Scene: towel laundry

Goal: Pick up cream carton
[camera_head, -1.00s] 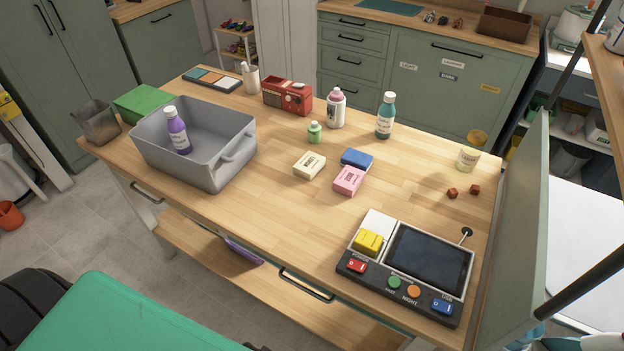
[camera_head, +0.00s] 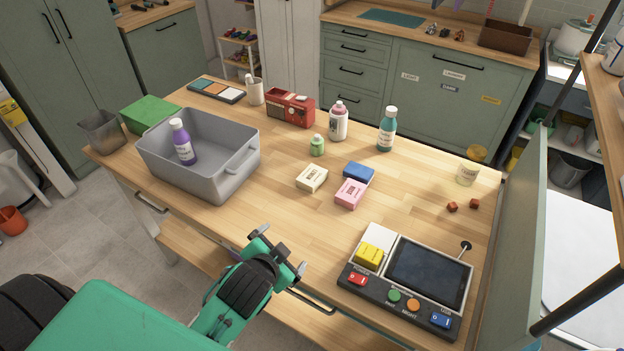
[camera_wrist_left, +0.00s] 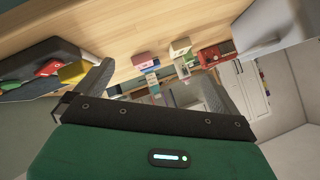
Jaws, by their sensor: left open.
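The cream carton (camera_head: 311,178) is a small cream box with dark print. It lies on the wooden table, left of a pink carton (camera_head: 350,193) and a blue box (camera_head: 358,172). It also shows in the left wrist view (camera_wrist_left: 180,47), beyond my fingers. My left gripper (camera_head: 281,250) is open and empty at the table's front edge, apart from the carton and nearer to me. My right gripper is in neither view.
A grey bin (camera_head: 215,187) with a purple bottle (camera_head: 182,143) stands to the left. A green bottle (camera_head: 317,146), a pink-capped bottle (camera_head: 338,121) and a red radio (camera_head: 290,109) are behind the carton. A control panel (camera_head: 385,310) lies front right. The table between gripper and carton is clear.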

